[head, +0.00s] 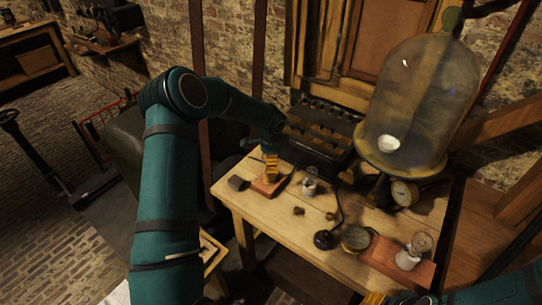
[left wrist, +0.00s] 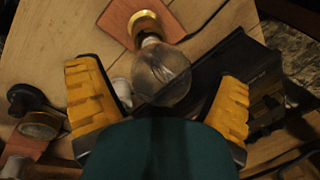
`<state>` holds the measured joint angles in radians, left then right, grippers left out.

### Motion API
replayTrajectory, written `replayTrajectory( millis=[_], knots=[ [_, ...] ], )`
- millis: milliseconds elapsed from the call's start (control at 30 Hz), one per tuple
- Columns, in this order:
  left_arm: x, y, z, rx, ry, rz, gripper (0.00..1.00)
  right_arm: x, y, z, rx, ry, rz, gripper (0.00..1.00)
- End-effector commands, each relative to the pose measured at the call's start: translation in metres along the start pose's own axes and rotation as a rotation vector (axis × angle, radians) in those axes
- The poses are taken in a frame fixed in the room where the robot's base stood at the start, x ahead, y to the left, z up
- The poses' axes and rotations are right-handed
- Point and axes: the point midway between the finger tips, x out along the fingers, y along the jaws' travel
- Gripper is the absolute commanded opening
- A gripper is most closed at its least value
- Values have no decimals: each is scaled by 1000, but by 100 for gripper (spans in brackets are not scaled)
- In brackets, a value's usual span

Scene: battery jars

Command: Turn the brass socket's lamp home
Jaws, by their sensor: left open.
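The brass socket (left wrist: 146,24) stands on a reddish wooden block (left wrist: 118,14) in the left wrist view; the block also shows in the head view (head: 264,189). A clear glass lamp (left wrist: 162,76) sits at the socket's mouth; I cannot tell how far in it is. My left gripper (left wrist: 158,103) is open, with its yellow fingers on either side of the lamp and apart from it. In the head view the left gripper (head: 271,166) is above the block and hides the lamp. Yellow parts of my right gripper (head: 400,299) show at the bottom edge; its opening is unclear.
A second lamp (head: 422,242) stands in a white socket on a reddish block (head: 385,258) at the table's right. A glass bell jar (head: 420,105) stands behind it. A black battery box (head: 318,135) is at the back. A small glass jar (head: 310,185) stands close right of the left gripper.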

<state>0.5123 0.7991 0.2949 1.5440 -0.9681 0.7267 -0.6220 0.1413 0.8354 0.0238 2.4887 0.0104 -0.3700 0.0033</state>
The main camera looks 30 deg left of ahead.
Motion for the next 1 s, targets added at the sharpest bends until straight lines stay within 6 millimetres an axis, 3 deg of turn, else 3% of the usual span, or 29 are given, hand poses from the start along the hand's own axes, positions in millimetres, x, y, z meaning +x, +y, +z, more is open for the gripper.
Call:
replayTrajectory(
  millis=[67,167,300,567,1000],
  knots=[
    [0,0,0,0,0,0,92,0,0,0,0,0,0,47],
    [0,0,0,0,0,0,62,0,0,0,0,0,0,47],
    [0,0,0,0,0,1,13,0,0,0,0,0,0,47],
    [-1,0,0,20,4,1,10,-2,-1,0,0,0,0,47],
    [-2,1,0,256,53,3,10,-22,-8,-3,0,0,0,47]
  ],
)
